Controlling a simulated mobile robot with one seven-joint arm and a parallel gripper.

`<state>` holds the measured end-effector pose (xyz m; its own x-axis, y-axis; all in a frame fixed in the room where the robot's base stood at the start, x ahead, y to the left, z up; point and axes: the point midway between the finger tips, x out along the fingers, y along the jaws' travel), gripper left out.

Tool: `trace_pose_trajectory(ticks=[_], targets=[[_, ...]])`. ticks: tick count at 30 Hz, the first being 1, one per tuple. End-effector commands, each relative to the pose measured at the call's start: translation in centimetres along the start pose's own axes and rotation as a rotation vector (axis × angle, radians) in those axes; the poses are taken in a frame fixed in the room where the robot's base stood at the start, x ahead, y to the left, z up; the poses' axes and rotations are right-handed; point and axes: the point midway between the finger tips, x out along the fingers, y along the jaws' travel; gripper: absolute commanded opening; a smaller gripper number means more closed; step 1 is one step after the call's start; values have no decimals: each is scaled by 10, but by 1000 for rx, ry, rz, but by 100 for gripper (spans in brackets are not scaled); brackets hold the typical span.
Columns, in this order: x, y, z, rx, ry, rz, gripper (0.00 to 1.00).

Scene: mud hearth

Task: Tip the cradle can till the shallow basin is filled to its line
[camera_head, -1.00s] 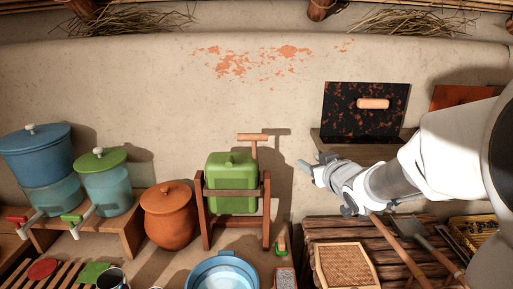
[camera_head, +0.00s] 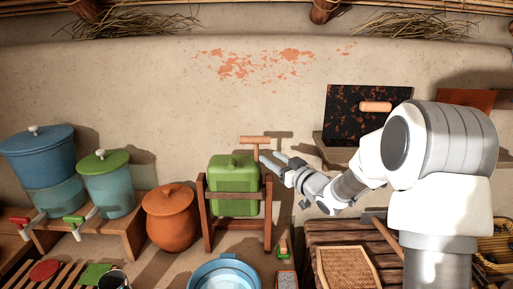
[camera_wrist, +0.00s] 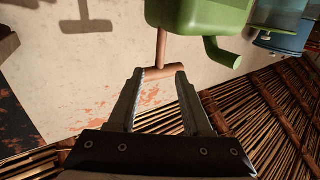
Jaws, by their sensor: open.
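The cradle can is a green, lidded box (camera_head: 233,174) hung upright in a brown wooden frame (camera_head: 207,226). A wooden T-handle (camera_head: 254,140) rises at its right side. The shallow basin is blue (camera_head: 228,259), in front of the frame and cut by the bottom edge; its line and fill level cannot be made out. My gripper (camera_head: 270,158) is open and empty, close to the right of the handle. In the wrist view, the handle's crossbar (camera_wrist: 178,72) lies at the open fingertips (camera_wrist: 160,72), and the green can (camera_wrist: 200,15) with its spout is beyond.
A terracotta pot (camera_head: 172,217) stands left of the frame. Blue (camera_head: 38,155) and green-lidded (camera_head: 106,185) dispensers stand on a wooden bench at far left. A woven mat (camera_head: 346,268) lies on a slatted table at right. A dark speckled panel (camera_head: 352,115) leans on the wall.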

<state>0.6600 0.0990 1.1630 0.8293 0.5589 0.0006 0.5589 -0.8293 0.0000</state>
Motion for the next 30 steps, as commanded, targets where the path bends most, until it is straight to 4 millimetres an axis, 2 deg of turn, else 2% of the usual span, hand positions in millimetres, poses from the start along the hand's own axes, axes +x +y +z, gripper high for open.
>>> trace_pose_trajectory(ticks=[3, 9, 15, 28, 30], targets=[[26, -1, 0, 0, 0, -2, 50], [61, -1, 0, 0, 0, -2, 50], [82, 0, 0, 1, -1, -1, 50], [89, 0, 0, 0, 0, 1, 50], [89, 0, 0, 0, -1, 1, 39]])
